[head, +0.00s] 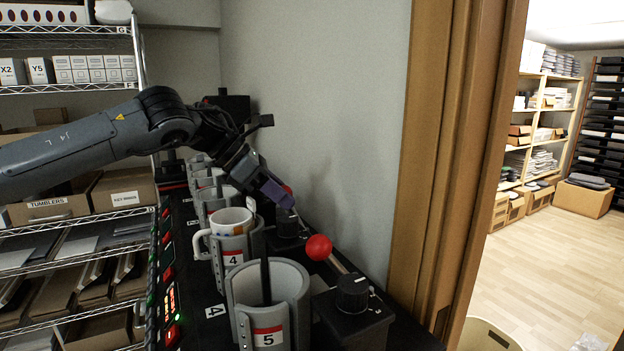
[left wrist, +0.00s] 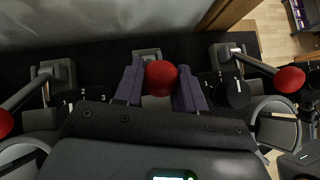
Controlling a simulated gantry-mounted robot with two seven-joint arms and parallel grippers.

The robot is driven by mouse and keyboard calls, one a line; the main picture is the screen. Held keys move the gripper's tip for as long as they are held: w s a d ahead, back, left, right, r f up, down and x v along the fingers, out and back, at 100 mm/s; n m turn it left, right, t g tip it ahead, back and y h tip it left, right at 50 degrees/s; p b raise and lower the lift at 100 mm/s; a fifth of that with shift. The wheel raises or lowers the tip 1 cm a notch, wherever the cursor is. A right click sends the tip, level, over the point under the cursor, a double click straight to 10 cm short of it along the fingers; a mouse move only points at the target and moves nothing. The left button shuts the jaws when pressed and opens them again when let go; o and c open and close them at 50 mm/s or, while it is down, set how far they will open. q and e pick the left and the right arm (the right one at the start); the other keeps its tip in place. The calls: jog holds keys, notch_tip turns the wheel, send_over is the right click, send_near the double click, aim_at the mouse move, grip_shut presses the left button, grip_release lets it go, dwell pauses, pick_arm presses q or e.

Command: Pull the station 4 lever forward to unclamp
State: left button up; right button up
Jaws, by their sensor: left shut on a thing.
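The station 4 lever's red ball knob (head: 287,190) is mostly hidden behind my left gripper (head: 276,196) in the head view. In the left wrist view the red knob (left wrist: 160,77) sits between the two purple fingers of my left gripper (left wrist: 158,90), which is shut on it. The lever's shaft is largely hidden. The station 4 clamp (head: 236,262), labelled 4, stands around a white mug (head: 231,217) with coloured marks. A dark control knob (head: 287,222) is just below the gripper. My right gripper is in neither view.
The station 5 clamp (head: 268,297) holds no mug; its red-knobbed lever (head: 319,247) tilts up beside a dark dial (head: 352,293). More clamps stand in a row behind station 4. A grey wall (head: 312,110) runs close behind the levers. A wooden door frame (head: 447,140) stands at right.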

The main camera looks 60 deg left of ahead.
pick_arm(q)
jog(key=o, duration=0.7)
jog(key=shift+r, duration=0.1)
jog(key=r+p, duration=0.1)
jog(key=r, duration=0.1)
jog(key=s+r+p, duration=0.1)
jog(key=r+p, duration=0.3)
jog(key=shift+s+a+r, duration=0.1)
jog(key=shift+s+a, duration=0.05)
jog(key=shift+a, duration=0.1)
jog(key=shift+s+r, duration=0.1)
jog(key=shift+p+v, duration=1.35)
jog(key=shift+v, duration=1.5)
